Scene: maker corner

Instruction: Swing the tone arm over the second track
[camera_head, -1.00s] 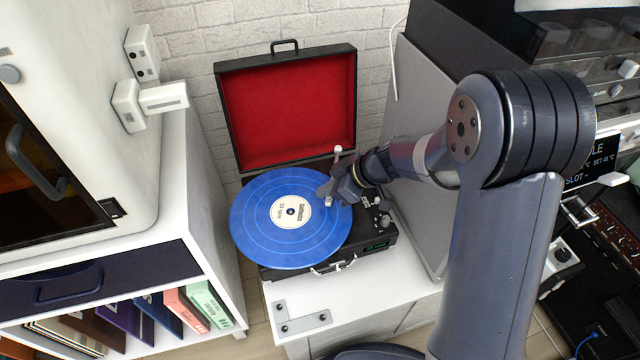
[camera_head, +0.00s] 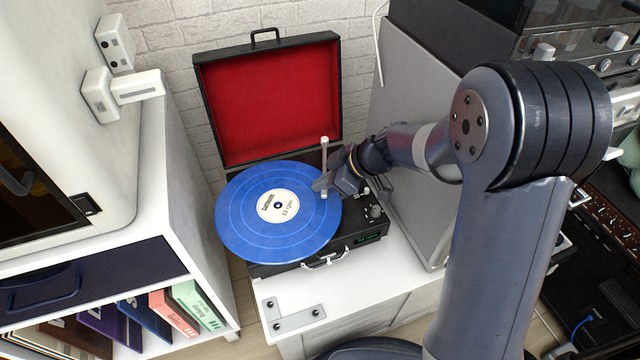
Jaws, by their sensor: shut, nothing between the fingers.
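A blue record (camera_head: 255,235) with a cream label lies on the turntable (camera_head: 330,241) in an open black case with a red-lined lid (camera_head: 275,105). Faint lighter rings divide the record into tracks. The white tone arm (camera_head: 324,152) stands at the record's right side, its front end near the right outer edge of the record. My gripper (camera_head: 321,184) is at the tone arm, over the record's right rim. The fingers look shut with nothing held, and they hide part of the tone arm. I cannot tell whether they touch it.
The turntable stands on a white cabinet (camera_head: 381,283). A grey panel (camera_head: 410,150) rises close on the right, beside my arm. A white shelf unit (camera_head: 177,180) with books is on the left. The open lid stands behind the record.

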